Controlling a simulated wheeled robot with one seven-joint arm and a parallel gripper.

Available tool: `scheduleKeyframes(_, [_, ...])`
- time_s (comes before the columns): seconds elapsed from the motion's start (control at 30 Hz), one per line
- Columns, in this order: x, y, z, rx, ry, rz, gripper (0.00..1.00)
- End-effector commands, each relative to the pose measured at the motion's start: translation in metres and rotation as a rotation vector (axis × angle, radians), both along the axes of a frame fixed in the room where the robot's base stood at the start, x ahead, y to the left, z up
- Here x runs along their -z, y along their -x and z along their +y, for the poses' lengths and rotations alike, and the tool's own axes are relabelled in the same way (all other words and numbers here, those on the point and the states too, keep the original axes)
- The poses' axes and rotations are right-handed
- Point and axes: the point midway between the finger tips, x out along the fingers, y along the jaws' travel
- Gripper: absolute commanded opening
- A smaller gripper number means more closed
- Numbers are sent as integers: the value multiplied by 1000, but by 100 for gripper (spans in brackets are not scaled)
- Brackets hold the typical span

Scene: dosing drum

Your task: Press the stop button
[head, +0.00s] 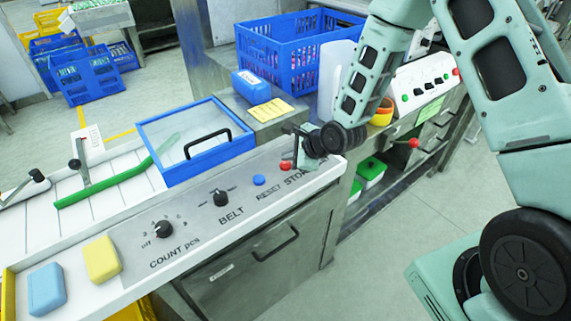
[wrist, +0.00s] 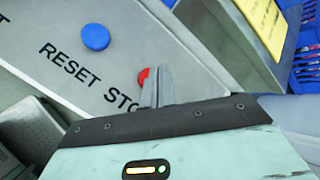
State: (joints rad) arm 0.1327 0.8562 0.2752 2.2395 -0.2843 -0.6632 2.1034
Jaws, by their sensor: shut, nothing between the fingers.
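The red stop button (head: 286,165) sits on the sloped grey panel, above the word STOP. In the wrist view the red button (wrist: 143,76) is partly hidden behind my fingers. My gripper (head: 296,150) is shut and empty, with its fingertips (wrist: 160,76) over or right beside the red button. I cannot tell whether they touch it. The blue reset button (head: 259,180) is just left of the stop button, and it also shows in the wrist view (wrist: 95,38).
The panel also holds a black BELT knob (head: 221,198) and a COUNT knob (head: 163,229). A blue-framed clear lid (head: 198,165) with a black handle lies behind. A blue crate (head: 290,55) and a blue box (head: 251,87) stand farther back. A yellow card (head: 270,110) lies near the panel.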

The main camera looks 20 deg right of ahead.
Motion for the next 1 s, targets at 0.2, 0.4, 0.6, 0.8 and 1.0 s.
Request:
scheduleKeyframes(0.2, [8,0,0,2,0,1,0])
scheduleKeyframes(0.4, [8,0,0,1,-1,0,0])
scheduleKeyframes(0.6, [8,0,0,1,-1,0,0])
scheduleKeyframes(0.8, [10,0,0,1,-1,0,0])
scheduleKeyframes(1.0, [13,0,0,1,-1,0,0])
